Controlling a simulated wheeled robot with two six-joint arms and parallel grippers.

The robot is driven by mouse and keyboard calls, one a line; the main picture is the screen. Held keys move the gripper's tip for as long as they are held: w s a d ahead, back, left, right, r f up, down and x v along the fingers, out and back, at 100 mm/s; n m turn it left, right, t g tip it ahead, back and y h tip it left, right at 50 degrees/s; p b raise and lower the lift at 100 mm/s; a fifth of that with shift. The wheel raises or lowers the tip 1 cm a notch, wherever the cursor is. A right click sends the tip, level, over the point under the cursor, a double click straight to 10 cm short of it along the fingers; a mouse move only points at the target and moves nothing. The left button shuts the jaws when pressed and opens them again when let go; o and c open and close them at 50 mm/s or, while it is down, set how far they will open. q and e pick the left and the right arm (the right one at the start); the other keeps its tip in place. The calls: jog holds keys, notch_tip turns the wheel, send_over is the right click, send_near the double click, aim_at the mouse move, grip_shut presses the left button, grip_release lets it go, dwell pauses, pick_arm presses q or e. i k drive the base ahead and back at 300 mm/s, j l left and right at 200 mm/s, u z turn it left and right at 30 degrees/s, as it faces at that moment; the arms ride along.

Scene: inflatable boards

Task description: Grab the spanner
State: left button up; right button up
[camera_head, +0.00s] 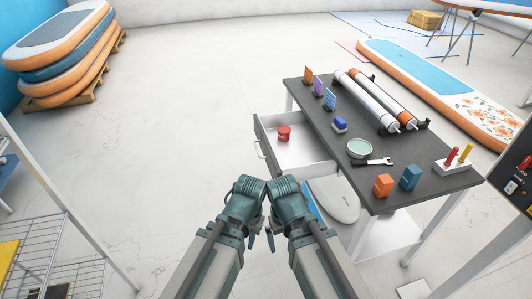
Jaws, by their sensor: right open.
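The spanner (375,162) is a small dark and silver tool lying flat on the dark grey tabletop (325,118), just right of a pale green round dish (359,149). My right gripper (271,240) is open and low in front of the table, well left of and below the spanner. My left gripper (251,241) is close beside it, pointing down. Its fingers are small and partly hidden by the arm, so I cannot tell whether they are open. Neither gripper touches the spanner.
An orange box (383,186) and a blue box (411,177) stand near the spanner. A red-and-yellow tool holder (454,164) is at the right edge. Two long tubes (370,103) lie behind. An open drawer (300,146) with a red can (284,133) juts out left.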

aim_at(355, 163)
jog(key=i+l+z, duration=0.15)
jog(key=l+z, duration=0.25)
jog(key=i+l+z, duration=0.35)
jog(key=l, duration=0.15)
jog(key=i+l+z, duration=0.15)
jog(key=l+z, duration=0.25)
